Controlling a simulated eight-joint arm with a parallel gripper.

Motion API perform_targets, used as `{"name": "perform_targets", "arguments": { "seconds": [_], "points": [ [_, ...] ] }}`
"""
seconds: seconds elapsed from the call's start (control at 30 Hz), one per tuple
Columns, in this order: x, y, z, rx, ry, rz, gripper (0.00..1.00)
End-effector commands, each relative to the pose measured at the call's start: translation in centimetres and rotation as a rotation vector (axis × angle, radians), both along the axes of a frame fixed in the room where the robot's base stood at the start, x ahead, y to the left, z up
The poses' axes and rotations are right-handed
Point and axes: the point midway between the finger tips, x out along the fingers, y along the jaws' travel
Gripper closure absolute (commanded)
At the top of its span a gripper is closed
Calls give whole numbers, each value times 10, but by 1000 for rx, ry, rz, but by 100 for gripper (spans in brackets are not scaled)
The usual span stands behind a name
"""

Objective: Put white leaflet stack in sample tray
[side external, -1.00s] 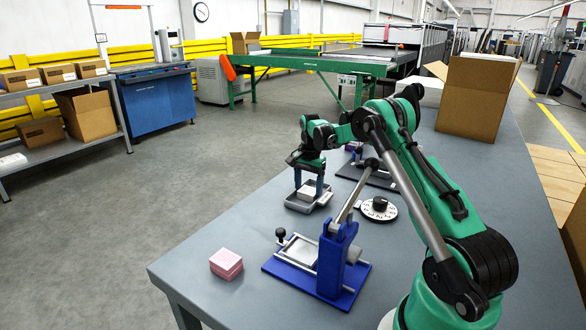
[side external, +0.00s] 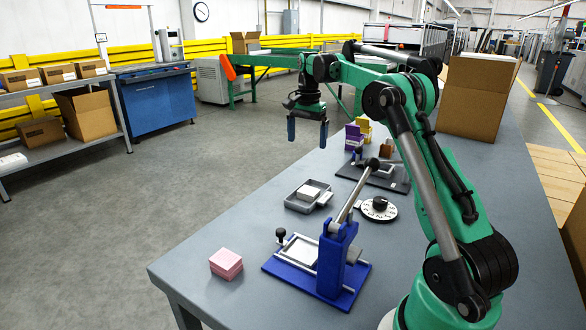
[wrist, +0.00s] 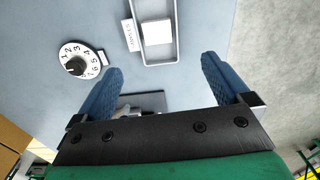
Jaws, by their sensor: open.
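The white leaflet stack (side external: 309,193) lies inside the grey sample tray (side external: 292,201) on the table. In the wrist view the white stack (wrist: 157,32) sits within the tray's rim (wrist: 174,58), with a small label plate (wrist: 129,35) beside the tray. My gripper (side external: 308,134) is raised well above the table, behind and above the tray in the side view. Its blue fingers are apart with nothing between them, and they also show spread in the wrist view (wrist: 162,78).
A numbered dial (side external: 378,209) stands right of the tray. A blue press fixture (side external: 335,262) and a pink stack (side external: 226,263) are nearer the front. A dark fixture (side external: 375,175), yellow and purple items (side external: 354,137) and a large cardboard box (side external: 474,98) stand farther back.

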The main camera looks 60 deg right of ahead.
Motion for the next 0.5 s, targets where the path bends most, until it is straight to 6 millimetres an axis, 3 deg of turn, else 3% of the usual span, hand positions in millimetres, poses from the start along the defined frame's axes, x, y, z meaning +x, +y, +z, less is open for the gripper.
{"name": "perform_targets", "arguments": {
  "seconds": [0.27, 0.5],
  "points": [
    [6, 102, 36, -120, -138, 463, 4],
    [-31, 198, 34, -263, -285, 932, 4]
  ]
}}
